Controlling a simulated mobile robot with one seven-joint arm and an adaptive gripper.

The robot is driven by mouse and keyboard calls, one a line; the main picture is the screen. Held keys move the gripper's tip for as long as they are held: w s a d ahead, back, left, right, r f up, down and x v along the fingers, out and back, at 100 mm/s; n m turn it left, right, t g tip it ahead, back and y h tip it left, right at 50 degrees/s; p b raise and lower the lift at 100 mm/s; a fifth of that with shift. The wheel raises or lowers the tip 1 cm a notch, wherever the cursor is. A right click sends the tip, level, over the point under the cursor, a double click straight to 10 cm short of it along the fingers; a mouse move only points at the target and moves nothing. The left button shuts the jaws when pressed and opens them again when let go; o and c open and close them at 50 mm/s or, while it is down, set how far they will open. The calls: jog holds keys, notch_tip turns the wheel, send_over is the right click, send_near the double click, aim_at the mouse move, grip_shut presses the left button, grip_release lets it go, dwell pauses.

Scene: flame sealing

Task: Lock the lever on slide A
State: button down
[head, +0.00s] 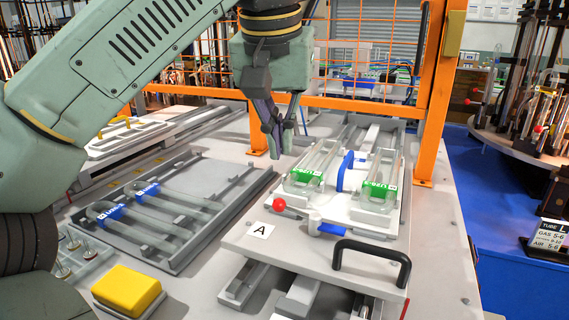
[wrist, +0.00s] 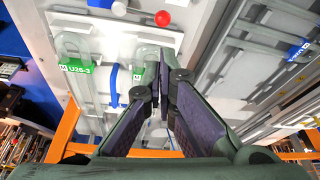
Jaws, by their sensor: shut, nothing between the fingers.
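Slide A (head: 250,243) is the pale plate marked with a letter A card at its front left. Its lever shows as a red ball knob (head: 279,204) at the plate's left front, beside a blue and white fitting (head: 325,227). The red knob also shows at the top of the wrist view (wrist: 162,18). My gripper (head: 279,152) is shut and empty, pointing down above the slide's left rear side, behind and apart from the red knob. Its closed fingers also show in the wrist view (wrist: 163,62). Whether the lever is locked I cannot tell.
Glass tubes with green labels (head: 305,178) lie on the slide around a blue upright handle (head: 345,171). A black handle (head: 372,256) is at its front. A tray with blue-labelled tubes (head: 165,262) lies left, a yellow block (head: 128,288) in front. An orange frame (head: 434,95) stands behind.

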aim_at(286, 194)
jog(key=x, duration=0.9)
jog(key=shift+d+f, duration=0.1)
jog(key=shift+f, duration=0.15)
jog(key=shift+w+p, duration=0.1)
jog(key=shift+p, duration=0.2)
jog(key=shift+s+r+n, duration=0.1)
jog(key=shift+s+n, duration=0.15)
jog(key=shift+n, duration=0.05)
jog(key=shift+w, duration=0.1)
